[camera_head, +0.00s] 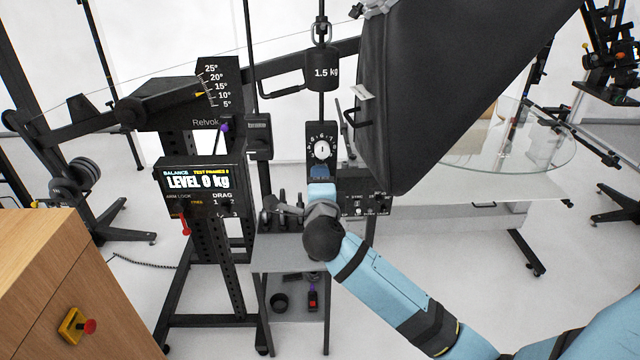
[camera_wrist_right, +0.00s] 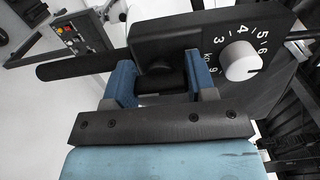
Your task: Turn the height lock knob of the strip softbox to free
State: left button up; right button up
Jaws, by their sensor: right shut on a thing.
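The strip softbox (camera_head: 445,80) is the large dark box at the upper right of the head view. My right gripper (camera_head: 320,173) is at the lower end of a black dial plate (camera_head: 333,135) left of the softbox. In the wrist view my right gripper (camera_wrist_right: 161,75) has its two blue fingers either side of a dark blocky part (camera_wrist_right: 160,82), and is shut on it. I cannot tell for sure whether this part is the height lock knob. Beside it is a white round dial knob (camera_wrist_right: 240,61) with numbers. My left gripper is not in view.
A 1.5 kg weight (camera_head: 322,72) hangs above the dial plate. A stand with a lit display (camera_head: 199,181) is on the left. A grey shelf (camera_head: 290,256) is below my gripper. A wooden cabinet (camera_head: 40,260) is at lower left. A glass table (camera_head: 520,145) is behind, right.

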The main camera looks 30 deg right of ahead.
dwell(0.4)
jog(key=o, duration=0.9)
jog(key=shift+o, duration=0.2)
jog(key=b+v, duration=0.2)
jog(key=v, duration=1.1)
jog(key=shift+s+b, duration=0.4)
jog(key=shift+a, duration=0.1)
